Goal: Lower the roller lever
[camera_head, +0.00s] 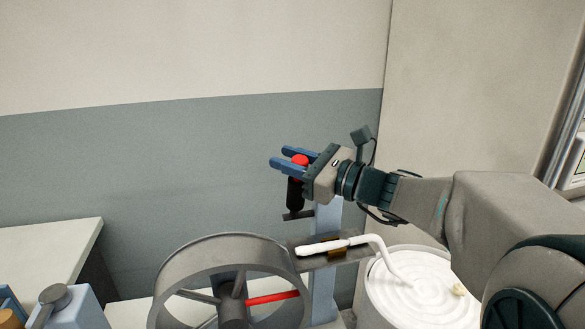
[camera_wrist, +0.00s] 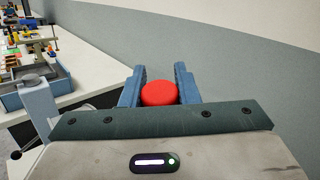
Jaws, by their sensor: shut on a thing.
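The roller lever shows in the head view as a black stem (camera_head: 294,194) topped by a red knob (camera_head: 300,160). It stands roughly upright beside a pale blue post (camera_head: 327,220). My gripper (camera_head: 281,157) has its two blue fingers on either side of the knob, shut on it. In the wrist view the red knob (camera_wrist: 159,94) sits between the fingers of my gripper (camera_wrist: 160,72), near their base. The stem is hidden in the wrist view, and my gripper covers part of the lever's upper end in the head view.
Below the lever are a grey spoked wheel (camera_head: 225,244) with one red spoke and a white sliver strand (camera_head: 350,242) leading to a round white can (camera_head: 420,290). White tables (camera_head: 45,245) stand at left. A cluttered table (camera_wrist: 75,60) shows in the wrist view.

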